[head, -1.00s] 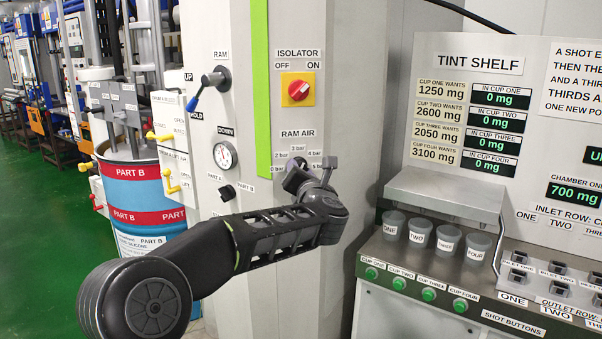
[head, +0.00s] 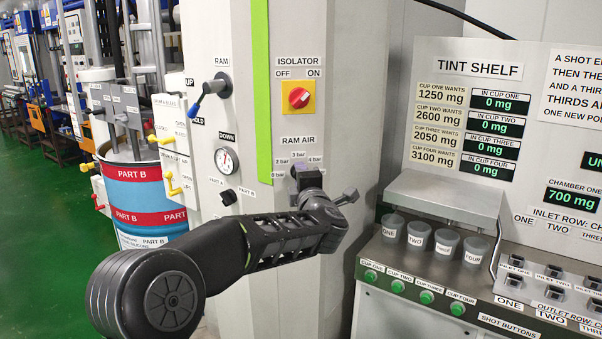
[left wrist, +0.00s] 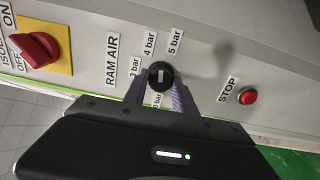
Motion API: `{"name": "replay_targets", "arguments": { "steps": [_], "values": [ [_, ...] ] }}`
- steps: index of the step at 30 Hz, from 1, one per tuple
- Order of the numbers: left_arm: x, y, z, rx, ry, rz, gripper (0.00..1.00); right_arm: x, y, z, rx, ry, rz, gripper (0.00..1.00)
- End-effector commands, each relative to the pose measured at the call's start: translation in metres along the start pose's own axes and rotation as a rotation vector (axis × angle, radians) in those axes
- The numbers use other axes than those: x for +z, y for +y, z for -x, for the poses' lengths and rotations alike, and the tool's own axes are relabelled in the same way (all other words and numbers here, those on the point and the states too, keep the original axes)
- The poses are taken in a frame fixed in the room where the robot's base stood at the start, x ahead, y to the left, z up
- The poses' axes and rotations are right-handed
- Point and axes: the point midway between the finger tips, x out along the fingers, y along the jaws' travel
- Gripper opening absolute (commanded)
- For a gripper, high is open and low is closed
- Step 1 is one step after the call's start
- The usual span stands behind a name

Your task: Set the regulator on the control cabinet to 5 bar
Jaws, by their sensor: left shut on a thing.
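The regulator knob (left wrist: 160,75), black with a white mark on its face, sits under the RAM AIR label (left wrist: 111,61) on the cabinet's light panel. In the left wrist view my left gripper (left wrist: 160,88) has a finger on each side of the knob and is shut on it. The 3, 4 and 5 bar labels (left wrist: 174,42) show around it, and the 0 bar label is partly covered. I cannot read the exact setting. My right gripper is in neither view.
The red isolator switch (head: 299,97) is above the regulator on a yellow plate. A red STOP button (left wrist: 248,97) is on the same panel. A pressure gauge (head: 226,161) and a blue-handled lever (head: 207,95) are at left. The tint shelf's cups (head: 418,235) stand at right.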

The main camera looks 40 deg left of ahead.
Motion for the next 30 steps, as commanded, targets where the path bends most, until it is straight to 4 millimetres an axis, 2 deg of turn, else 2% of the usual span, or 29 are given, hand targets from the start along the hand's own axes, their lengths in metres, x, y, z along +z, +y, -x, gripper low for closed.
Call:
{"name": "replay_targets", "arguments": {
  "steps": [6,15,30],
  "values": [
    [0.001,0.002,0.0,-0.002,-0.001,-0.186,0.0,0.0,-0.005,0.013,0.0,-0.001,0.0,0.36],
    [0.0,0.001,0.0,-0.002,0.0,-0.345,0.0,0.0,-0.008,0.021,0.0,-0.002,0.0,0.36],
    [0.0,-0.001,0.0,-0.001,-0.001,-0.387,0.0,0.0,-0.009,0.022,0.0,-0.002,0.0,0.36]
  ]
}}
